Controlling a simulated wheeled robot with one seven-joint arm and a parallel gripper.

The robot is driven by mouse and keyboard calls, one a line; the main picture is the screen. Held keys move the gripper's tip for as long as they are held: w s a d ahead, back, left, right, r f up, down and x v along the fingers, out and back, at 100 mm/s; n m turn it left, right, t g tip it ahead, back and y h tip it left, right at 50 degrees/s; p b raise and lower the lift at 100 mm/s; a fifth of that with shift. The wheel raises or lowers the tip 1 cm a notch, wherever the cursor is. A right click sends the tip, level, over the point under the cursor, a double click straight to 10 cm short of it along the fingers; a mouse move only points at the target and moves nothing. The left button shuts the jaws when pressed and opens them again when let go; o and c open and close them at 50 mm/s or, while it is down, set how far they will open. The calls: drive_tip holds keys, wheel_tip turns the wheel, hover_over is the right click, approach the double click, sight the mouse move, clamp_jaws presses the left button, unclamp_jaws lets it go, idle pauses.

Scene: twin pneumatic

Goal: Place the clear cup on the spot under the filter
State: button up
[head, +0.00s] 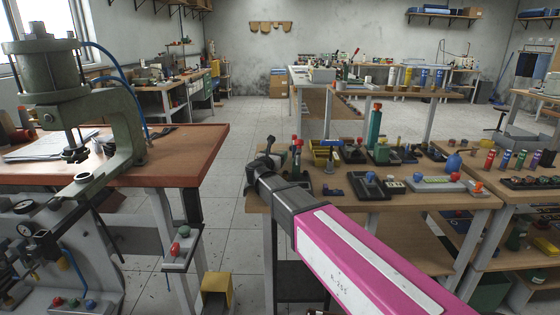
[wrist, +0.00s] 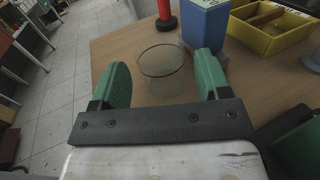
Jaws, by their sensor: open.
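The clear cup (wrist: 163,66), a see-through round vessel with a thin rim, stands upright on the wooden table in the wrist view. My gripper (wrist: 162,63) is open, with one green finger to the left of the cup and one to the right. A gap shows on both sides, and the cup is not gripped. I cannot tell how far the fingertips reach along its height. In the head view my gripper (head: 262,157) is over the left edge of the middle table, and the cup cannot be made out there. I cannot surely identify the filter or the spot under it.
Close behind the cup are a blue block (wrist: 206,28), a red post (wrist: 166,14) and a yellow bin (wrist: 278,32). The middle table (head: 385,222) holds several devices to the right. A press (head: 100,110) stands over the left bench (head: 190,160). Open floor lies between them.

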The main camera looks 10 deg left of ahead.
sight(280, 150)
drive_tip(key=shift+w+d+f, duration=0.1)
drive_tip(key=shift+w+d, duration=0.05)
drive_tip(key=shift+w, duration=1.2)
drive_tip(key=shift+w+d+f, duration=0.1)
drive_tip(key=shift+w+d, duration=0.05)
drive_tip(key=shift+w, duration=1.15)
drive_tip(key=shift+r, duration=0.1)
drive_tip(key=c, duration=0.8)
drive_tip(key=shift+c, duration=0.2)
drive_tip(key=shift+r, duration=0.1)
